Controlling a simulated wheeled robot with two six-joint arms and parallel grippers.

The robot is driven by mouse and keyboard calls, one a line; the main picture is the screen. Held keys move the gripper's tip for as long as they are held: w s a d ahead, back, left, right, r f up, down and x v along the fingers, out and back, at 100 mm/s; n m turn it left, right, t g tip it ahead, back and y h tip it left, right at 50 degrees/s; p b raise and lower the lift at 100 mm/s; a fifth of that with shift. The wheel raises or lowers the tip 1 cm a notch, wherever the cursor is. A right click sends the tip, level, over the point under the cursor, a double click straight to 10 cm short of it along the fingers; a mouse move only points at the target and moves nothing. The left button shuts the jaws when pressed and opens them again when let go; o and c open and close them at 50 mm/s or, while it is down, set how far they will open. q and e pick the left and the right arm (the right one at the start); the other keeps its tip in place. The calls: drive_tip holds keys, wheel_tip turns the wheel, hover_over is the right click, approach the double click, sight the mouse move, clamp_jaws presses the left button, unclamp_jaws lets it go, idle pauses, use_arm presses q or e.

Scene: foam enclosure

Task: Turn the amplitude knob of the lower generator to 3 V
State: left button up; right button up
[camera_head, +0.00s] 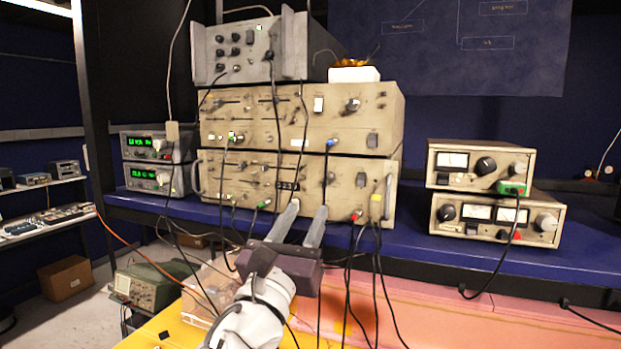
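Two small units with green displays are stacked on the blue shelf at the left. The lower one (148,178) has a lit readout, too small to read surely, and a pale knob (164,178) at its right. Two large beige units stand beside them; the lower one (345,200) has switches, knobs and plugged leads on its front. No label is legible, so I cannot tell which stack the generators are.
A grey unit (250,50) stands on top. Two meter units (478,165) are stacked at right. A green oscilloscope (140,285) stands below the shelf at left. The blue shelf (412,232) is bare between the stacks.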

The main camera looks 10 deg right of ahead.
sight(327, 178)
wheel_tip(327, 178, up, 4)
drive_tip(key=s+d+r+p, duration=0.1)
drive_tip(key=s+d+p, duration=0.1)
drive_tip(key=d+p, duration=0.15)
drive_tip(key=w, duration=0.2)
drive_tip(key=w+p, duration=0.1)
drive_tip(key=w, duration=0.1)
drive_tip(key=w+d+p, duration=0.1)
drive_tip(key=w, duration=0.2)
drive_tip(key=shift+f, duration=0.4)
drive_tip(key=shift+a, duration=0.15)
drive_tip(key=shift+s+r, duration=0.3)
drive_tip(key=shift+s, duration=0.75)
drive_tip(key=shift+c, duration=1.2)
drive_tip(key=shift+w+d+f, duration=0.1)
drive_tip(key=shift+w+d, duration=0.1)
drive_tip(key=shift+d, duration=0.05)
drive_tip(key=c, duration=0.5)
drive_tip(key=shift+w+a, duration=0.2)
drive_tip(key=shift+w, duration=0.05)
clamp_jaws()
use_arm(q)
wheel_tip(327, 178, up, 6)
drive_tip(key=s, duration=0.2)
drive_tip(key=shift+s+r, duration=0.15)
